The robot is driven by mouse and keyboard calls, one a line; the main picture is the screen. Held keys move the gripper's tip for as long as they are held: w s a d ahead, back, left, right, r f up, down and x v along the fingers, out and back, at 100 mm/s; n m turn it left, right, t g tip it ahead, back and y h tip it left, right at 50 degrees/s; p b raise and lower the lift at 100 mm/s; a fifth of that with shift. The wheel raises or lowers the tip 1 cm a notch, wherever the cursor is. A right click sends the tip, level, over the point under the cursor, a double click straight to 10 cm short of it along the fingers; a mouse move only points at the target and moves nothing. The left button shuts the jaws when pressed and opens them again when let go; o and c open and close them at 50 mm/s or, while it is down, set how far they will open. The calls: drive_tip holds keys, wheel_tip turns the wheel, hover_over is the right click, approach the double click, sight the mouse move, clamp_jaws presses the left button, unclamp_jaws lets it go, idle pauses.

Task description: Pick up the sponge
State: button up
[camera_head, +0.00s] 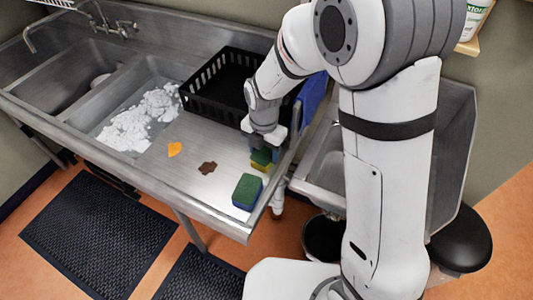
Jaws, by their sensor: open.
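A sponge (261,158), dark green on top with yellow below, lies near the right edge of the steel counter. My gripper (265,143) is open and points down right over this sponge. The gripper and arm hide part of it, and I cannot tell whether the fingers are beside it or touch it. A second green sponge (247,190) with blue lower sides sits apart from it, nearer the counter's front right corner.
A black slotted crate (205,106) stands behind the gripper on the counter. An orange patch (175,149) and a brown patch (207,168) lie left of the sponges. A sink basin (112,100) holds white suds. A separate steel sink (455,150) stands right.

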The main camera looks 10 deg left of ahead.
drive_tip(key=shift+f, duration=0.65)
drive_tip(key=shift+c, duration=0.6)
drive_tip(key=c, duration=0.5)
drive_tip(key=shift+o, duration=0.2)
drive_tip(key=shift+r, duration=0.1)
